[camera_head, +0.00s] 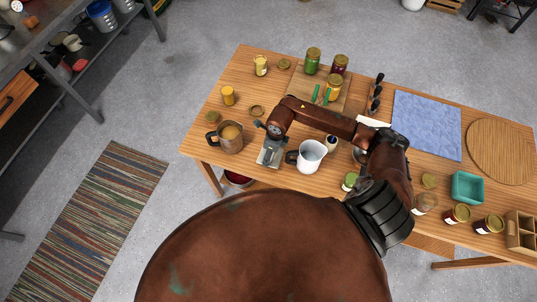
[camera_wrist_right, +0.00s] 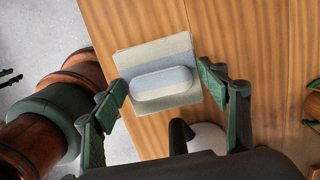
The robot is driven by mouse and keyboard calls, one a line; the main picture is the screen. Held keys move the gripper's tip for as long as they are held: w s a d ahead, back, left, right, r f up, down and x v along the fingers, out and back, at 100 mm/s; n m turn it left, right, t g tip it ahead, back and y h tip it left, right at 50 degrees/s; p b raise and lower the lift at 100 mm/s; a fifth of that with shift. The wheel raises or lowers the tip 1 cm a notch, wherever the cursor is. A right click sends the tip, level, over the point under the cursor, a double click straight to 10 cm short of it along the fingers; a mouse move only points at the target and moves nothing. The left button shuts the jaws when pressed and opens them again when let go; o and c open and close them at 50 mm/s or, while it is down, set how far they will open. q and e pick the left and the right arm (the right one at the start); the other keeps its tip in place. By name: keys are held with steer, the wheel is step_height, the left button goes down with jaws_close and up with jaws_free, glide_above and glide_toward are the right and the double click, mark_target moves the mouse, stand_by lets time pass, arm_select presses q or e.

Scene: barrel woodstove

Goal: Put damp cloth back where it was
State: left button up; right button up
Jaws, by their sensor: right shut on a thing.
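The damp cloth (camera_wrist_right: 165,80) is a pale, square, striped grey-beige pad with a raised rounded roll across its middle. My right gripper (camera_wrist_right: 164,92) has its green finger pads on either side of the roll and is shut on the cloth. In the head view, my right gripper (camera_head: 272,145) points down over the cloth (camera_head: 269,158) at the table's front left edge. I cannot tell whether the cloth touches the wooden table (camera_head: 220,170). I cannot make out my left gripper in either view.
A white pitcher (camera_head: 312,153) with a dark handle stands just right of the cloth. A metal mug (camera_head: 230,137) stands to its left. Jars and a cutting board (camera_head: 303,83) lie behind. A blue mat (camera_head: 427,122) and teal tray (camera_head: 467,187) are farther right.

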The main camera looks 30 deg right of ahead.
steer(key=f, duration=0.2)
steer(key=w+f+b, duration=0.1)
steer(key=shift+f, duration=0.4)
steer(key=shift+s+d+f+b, duration=0.1)
steer(key=shift+s+f+b, duration=0.05)
steer(key=shift+b, duration=0.15)
steer(key=shift+f, duration=0.1)
steer(key=o, duration=0.6)
arm_select(q)
steer(key=shift+w+f, duration=0.85)
steer(key=shift+f, duration=0.3)
arm_select(e)
steer(key=o, duration=0.4)
steer(key=shift+r, duration=0.35)
arm_select(q)
steer(key=shift+w+f+b, duration=0.2)
steer(key=shift+f+b, duration=0.3)
steer(key=shift+b, duration=0.05)
arm_select(e)
steer(key=r, duration=0.7)
steer(key=s+d+r, duration=0.1)
steer(key=r, duration=0.3)
steer(key=shift+r, duration=0.3)
